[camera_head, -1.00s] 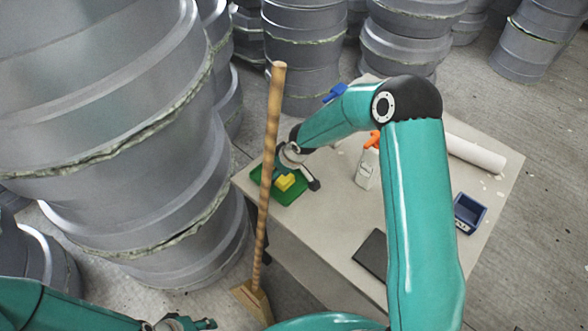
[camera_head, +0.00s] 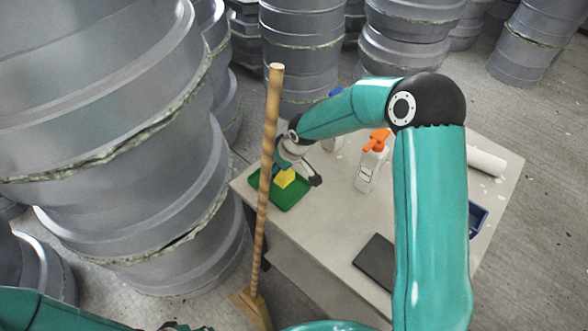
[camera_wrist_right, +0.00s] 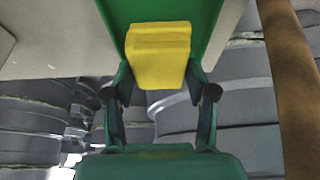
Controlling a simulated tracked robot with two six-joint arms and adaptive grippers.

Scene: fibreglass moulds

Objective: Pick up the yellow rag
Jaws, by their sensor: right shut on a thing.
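The yellow rag (camera_head: 285,178) is a small folded block at the green tray (camera_head: 290,201) on the table's left corner. In the right wrist view the rag (camera_wrist_right: 159,50) lies between the two fingers of my right gripper (camera_wrist_right: 160,92), with the green tray (camera_wrist_right: 118,18) behind it. My right gripper (camera_head: 298,176) is shut on the rag. Whether the rag still touches the tray is unclear. My left gripper (camera_head: 182,327) barely shows at the bottom edge of the head view, and its fingers are cut off.
A wooden broom (camera_head: 268,150) stands upright just left of the table (camera_head: 335,215), close to my right gripper. A spray bottle (camera_head: 370,168), a dark flat pad (camera_head: 377,260), a white roll (camera_head: 482,160) and a blue bin (camera_head: 478,217) are on the table. Large grey moulds (camera_head: 120,120) crowd the left.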

